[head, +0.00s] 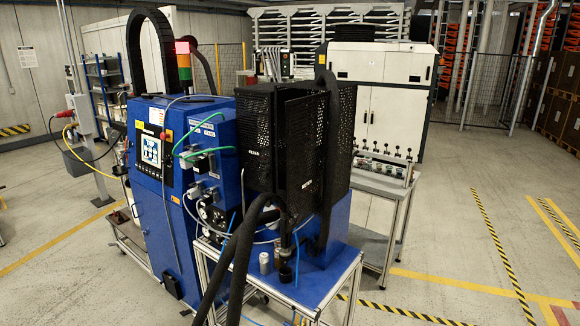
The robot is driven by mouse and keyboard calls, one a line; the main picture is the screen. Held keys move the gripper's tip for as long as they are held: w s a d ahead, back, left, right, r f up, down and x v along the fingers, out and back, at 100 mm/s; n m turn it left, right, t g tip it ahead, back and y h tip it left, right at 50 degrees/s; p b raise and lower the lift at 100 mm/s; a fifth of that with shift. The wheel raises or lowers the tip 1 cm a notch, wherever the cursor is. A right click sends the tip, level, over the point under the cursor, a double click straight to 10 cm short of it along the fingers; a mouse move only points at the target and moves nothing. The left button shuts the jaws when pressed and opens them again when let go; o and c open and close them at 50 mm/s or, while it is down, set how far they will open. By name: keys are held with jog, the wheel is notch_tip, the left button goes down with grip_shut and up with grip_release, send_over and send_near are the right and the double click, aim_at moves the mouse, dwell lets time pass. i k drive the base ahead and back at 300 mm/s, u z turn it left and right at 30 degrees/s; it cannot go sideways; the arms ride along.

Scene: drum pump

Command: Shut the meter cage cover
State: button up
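The meter cage (338,130) is a black perforated box on top of the blue drum pump machine, in the middle of the head view. Two perforated panels with small white labels face me: a left panel (256,135) and a right panel (304,150). They meet at an angle, with a dark vertical strip between them. I cannot tell for sure which panel is the cover or how far it stands open. The inside of the cage is hidden. My gripper is not in view.
The blue machine (215,135) has a control screen (150,150), hoses and cables on its left. A thick black hose (238,262) crosses in front of the cage. A metal side table (378,185) stands at right. The floor at right (450,240) is clear.

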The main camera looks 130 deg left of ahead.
aim_at(306, 117)
jog(key=u, duration=4)
jog(key=i, duration=1)
jog(key=u, duration=0.1)
